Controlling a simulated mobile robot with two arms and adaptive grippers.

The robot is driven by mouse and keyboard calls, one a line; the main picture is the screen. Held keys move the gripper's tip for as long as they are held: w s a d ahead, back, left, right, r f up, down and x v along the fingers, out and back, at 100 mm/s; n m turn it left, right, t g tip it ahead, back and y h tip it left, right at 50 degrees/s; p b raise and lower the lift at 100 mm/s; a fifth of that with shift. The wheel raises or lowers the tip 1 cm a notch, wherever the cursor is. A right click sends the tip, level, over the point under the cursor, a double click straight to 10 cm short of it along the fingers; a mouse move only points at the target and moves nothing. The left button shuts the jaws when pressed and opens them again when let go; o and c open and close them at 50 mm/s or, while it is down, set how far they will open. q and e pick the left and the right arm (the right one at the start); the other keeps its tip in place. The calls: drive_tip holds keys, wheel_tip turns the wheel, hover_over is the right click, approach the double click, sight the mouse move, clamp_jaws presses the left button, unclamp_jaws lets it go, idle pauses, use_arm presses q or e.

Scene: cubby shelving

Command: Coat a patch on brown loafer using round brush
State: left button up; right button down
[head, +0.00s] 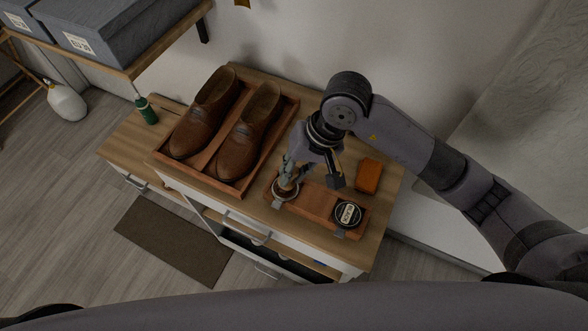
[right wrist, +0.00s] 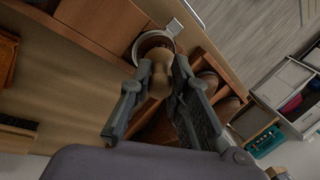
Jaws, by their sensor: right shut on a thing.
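Two brown loafers (head: 204,115) (head: 245,132) lie side by side in a wooden tray (head: 262,154) on the cabinet top. My right gripper (head: 297,176) is to the right of the tray, low over the left end of a wooden stand (head: 313,204). In the right wrist view its fingers are shut on the wooden handle of the round brush (right wrist: 160,68). The brush's lower end is at a metal-rimmed round holder (right wrist: 152,41), and its bristles are hidden. My left gripper is not in view.
A black round tin (head: 347,214) sits at the stand's right end. An orange-brown block (head: 369,176) lies behind it. A green bottle (head: 147,110) stands left of the tray. A shelf with grey boxes (head: 105,35) overhangs at upper left.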

drive_tip(key=shift+f, duration=0.15)
drive_tip(key=shift+r+p, duration=0.35)
drive_tip(key=shift+r, duration=0.6)
drive_tip(key=shift+r+p, duration=0.7)
drive_tip(key=shift+r, duration=2)
